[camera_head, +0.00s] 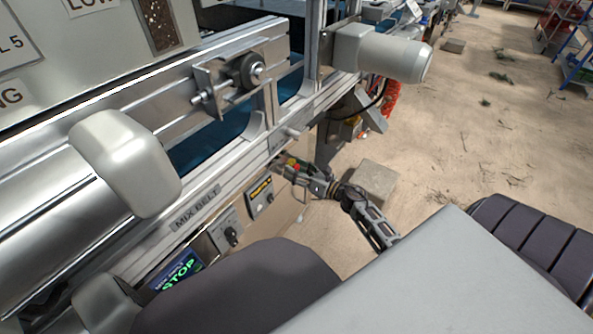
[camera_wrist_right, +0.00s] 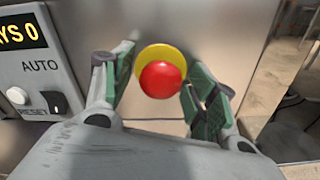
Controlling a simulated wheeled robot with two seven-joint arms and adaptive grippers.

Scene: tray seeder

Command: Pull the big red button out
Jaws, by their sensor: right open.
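The big red button (camera_wrist_right: 162,80) sits on a yellow round base (camera_wrist_right: 160,53) on a metal panel in the right wrist view. My right gripper (camera_wrist_right: 160,88) is open, with one green-padded finger on each side of the button. The fingers look apart from the button, though the exact depth is hard to judge. In the head view, the right gripper (camera_head: 288,170) is at the machine's side, and a small part of the red button (camera_head: 295,167) shows beside it. My left gripper is not in view.
A grey control box (camera_wrist_right: 42,70) with AUTO and RESET labels stands left of the button. In the head view, a dial box (camera_head: 228,234) and a STOP screen (camera_head: 177,271) sit further along the machine. A block (camera_head: 374,181) stands on the floor behind my right arm.

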